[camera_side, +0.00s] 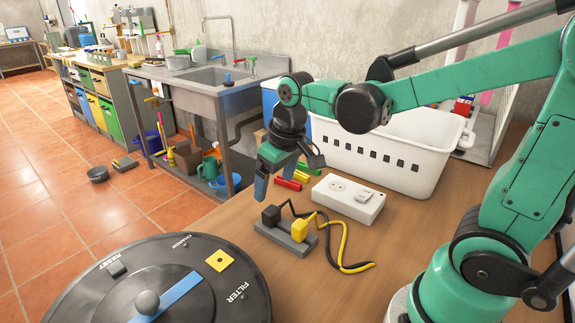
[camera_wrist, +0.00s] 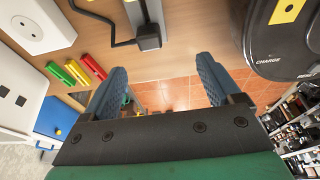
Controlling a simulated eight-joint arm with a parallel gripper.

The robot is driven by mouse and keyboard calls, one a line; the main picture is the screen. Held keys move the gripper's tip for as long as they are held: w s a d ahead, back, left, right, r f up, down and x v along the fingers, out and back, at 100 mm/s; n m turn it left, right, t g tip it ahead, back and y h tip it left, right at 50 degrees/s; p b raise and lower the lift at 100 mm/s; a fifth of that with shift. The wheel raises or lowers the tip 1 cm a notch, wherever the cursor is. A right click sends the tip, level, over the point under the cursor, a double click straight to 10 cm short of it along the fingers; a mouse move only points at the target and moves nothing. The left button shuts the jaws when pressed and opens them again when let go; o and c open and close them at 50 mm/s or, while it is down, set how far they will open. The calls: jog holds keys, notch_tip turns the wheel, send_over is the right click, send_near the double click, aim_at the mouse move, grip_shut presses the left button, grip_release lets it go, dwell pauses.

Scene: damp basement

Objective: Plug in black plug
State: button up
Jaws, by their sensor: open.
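The black plug (camera_side: 270,215) sits in the left end of a grey holder (camera_side: 286,238) on the wooden bench, with a black cord looping behind. It also shows at the top of the wrist view (camera_wrist: 148,42). A yellow plug (camera_side: 301,229) with a yellow cord sits in the holder's right end. The white socket box (camera_side: 360,201) lies behind and right of the holder; its round socket faces up. It also shows in the wrist view (camera_wrist: 35,28). My gripper (camera_side: 273,186) hangs above and behind the black plug, open and empty. Its blue fingers (camera_wrist: 163,80) are apart from the plug.
A large black round lid (camera_side: 160,285) with a blue bar and yellow patch fills the front left. Red, yellow and green sticks (camera_side: 290,183) lie beside the socket box. A white basket (camera_side: 390,150) stands behind. The bench's left edge is close to the holder; tiled floor lies beyond.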

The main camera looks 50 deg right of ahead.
aim_at(271, 209)
jog(key=w+f+g, duration=0.1)
jog(key=w+d+f+g, duration=0.1)
jog(key=f, duration=0.1)
jog(key=shift+w+d, duration=0.2)
jog(key=shift+w, duration=0.05)
jog(key=shift+w+d+f+g, duration=0.15)
jog(key=shift+f+g, duration=0.1)
jog(key=shift+f, duration=0.15)
jog(key=shift+w+d+f+g, duration=0.1)
jog(key=shift+w+f+g, duration=0.05)
jog(key=shift+f+g, duration=0.15)
jog(key=shift+f, duration=2.85)
grip_shut()
